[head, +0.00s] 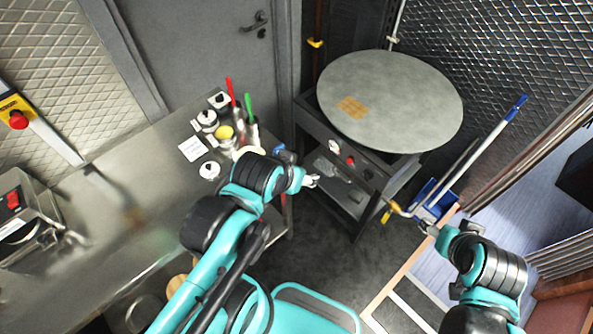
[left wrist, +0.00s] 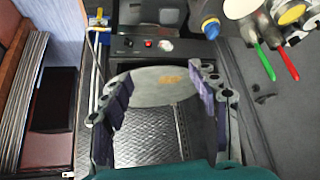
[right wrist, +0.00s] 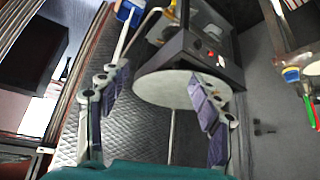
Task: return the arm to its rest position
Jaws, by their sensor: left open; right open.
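My left gripper (head: 309,181) is at the end of the left arm, beyond the right end of the steel counter and in front of the round-topped stand. In the left wrist view its fingers (left wrist: 160,80) are spread wide with nothing between them. My right arm comes in at the lower right, and its gripper (head: 430,230) is small and partly hidden in the head view, near the blue dustpan. In the right wrist view its fingers (right wrist: 158,80) are apart and empty. Neither gripper visibly touches anything.
A round grey top (head: 400,95) sits on a dark stand (head: 340,150) with knobs. The steel counter (head: 110,215) on the left carries jars and red- and green-handled tools. A blue dustpan (head: 437,195) and long handle stand at right. Dark floor shows between counter and stand.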

